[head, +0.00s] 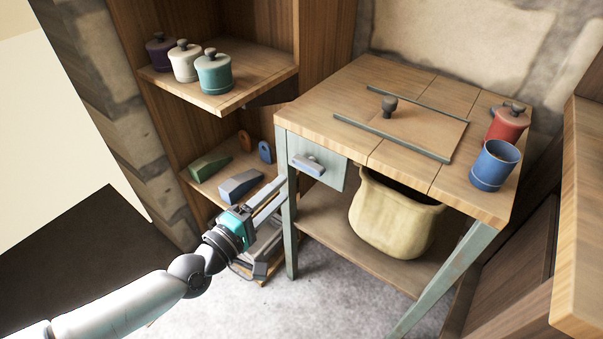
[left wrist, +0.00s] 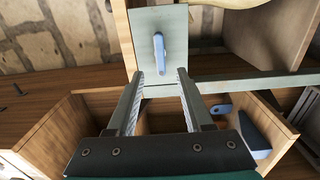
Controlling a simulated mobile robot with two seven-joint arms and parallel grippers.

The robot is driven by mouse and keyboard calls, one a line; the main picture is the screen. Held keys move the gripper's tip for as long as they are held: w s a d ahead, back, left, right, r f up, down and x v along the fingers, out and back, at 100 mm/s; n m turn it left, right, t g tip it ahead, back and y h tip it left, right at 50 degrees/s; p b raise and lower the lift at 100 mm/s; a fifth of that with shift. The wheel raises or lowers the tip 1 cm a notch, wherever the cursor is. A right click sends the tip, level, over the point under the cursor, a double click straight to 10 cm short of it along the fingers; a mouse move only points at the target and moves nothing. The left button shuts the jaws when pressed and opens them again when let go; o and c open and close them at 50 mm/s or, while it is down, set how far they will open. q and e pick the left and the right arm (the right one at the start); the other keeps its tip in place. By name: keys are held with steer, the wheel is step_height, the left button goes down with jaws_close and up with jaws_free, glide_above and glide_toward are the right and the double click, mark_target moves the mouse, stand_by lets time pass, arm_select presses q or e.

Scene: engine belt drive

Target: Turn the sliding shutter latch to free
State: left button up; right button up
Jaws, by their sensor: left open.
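The latch (head: 308,165) is a pale blue bar handle on a light grey-green plate (head: 333,174) at the table's front left corner. In the head view the bar lies roughly level across the plate. The left wrist view shows the latch (left wrist: 159,53) straight ahead, upright in that picture. The sliding shutter (head: 418,125) is a wooden panel with a dark knob (head: 389,105), lying between two green rails on the tabletop. My left gripper (head: 277,190) is open and empty, in front of and below the latch. Its fingertips (left wrist: 160,75) point at the plate, apart from the bar. My right gripper is out of view.
A cream sack (head: 393,215) stands under the table. A red lidded pot (head: 508,124) and a blue cup (head: 493,166) stand on the table's right. A shelf (head: 245,85) at left holds several lidded pots and wedge blocks, close beside my left gripper.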

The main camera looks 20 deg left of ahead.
mark_target(305, 168)
arm_select(q)
steer(key=b+x, duration=0.1)
steer(key=x, duration=0.7)
steer(key=shift+w+d, duration=0.1)
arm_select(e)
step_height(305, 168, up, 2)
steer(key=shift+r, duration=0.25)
arm_select(q)
jaws_close()
